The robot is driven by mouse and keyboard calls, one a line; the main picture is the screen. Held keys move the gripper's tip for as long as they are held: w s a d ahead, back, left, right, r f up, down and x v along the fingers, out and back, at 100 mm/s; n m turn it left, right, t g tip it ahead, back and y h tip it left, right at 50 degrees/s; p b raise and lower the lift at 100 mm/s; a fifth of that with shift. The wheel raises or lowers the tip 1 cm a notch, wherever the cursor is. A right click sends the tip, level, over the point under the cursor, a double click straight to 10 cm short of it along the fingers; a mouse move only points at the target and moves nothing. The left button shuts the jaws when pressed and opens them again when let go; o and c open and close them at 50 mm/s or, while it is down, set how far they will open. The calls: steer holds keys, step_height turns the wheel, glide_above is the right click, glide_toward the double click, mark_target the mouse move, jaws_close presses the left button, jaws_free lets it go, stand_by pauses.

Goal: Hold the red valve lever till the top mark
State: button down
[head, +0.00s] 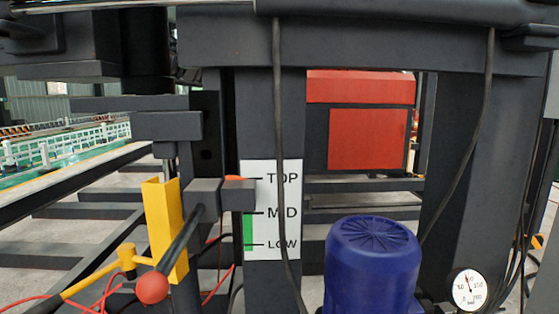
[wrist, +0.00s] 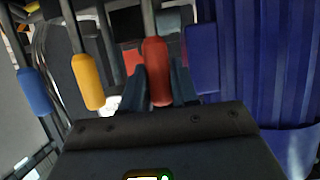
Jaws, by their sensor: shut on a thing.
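In the wrist view, the red valve lever (wrist: 157,60) stands upright with its rounded handle between the dark fingers of my gripper (wrist: 158,84). The gripper is shut on this handle. In the head view, a white scale plate (head: 272,225) carries the marks TOP, MID and LOW. A green bar (head: 248,232) shows on its left side between about LOW and MID. An orange-red patch (head: 235,178) shows beside TOP. A dark block covers the plate's left edge between TOP and MID.
A yellow lever (wrist: 88,82) and a blue lever (wrist: 35,92) stand left of the red one in the wrist view. A blue ribbed motor (head: 372,265) stands to the right. A dial gauge (head: 468,290) is at lower right. Dark cables hang in front of the frame.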

steer(key=c, duration=1.3)
jaws_free()
steer(key=shift+w+r, duration=0.25)
steer(key=shift+r, duration=0.2)
steer(key=o, duration=0.3)
steer(key=shift+s+f, duration=0.1)
steer(key=shift+f, duration=0.2)
steer(key=p+v, duration=0.3)
steer(key=v, duration=0.6)
steer(key=shift+p, duration=0.35)
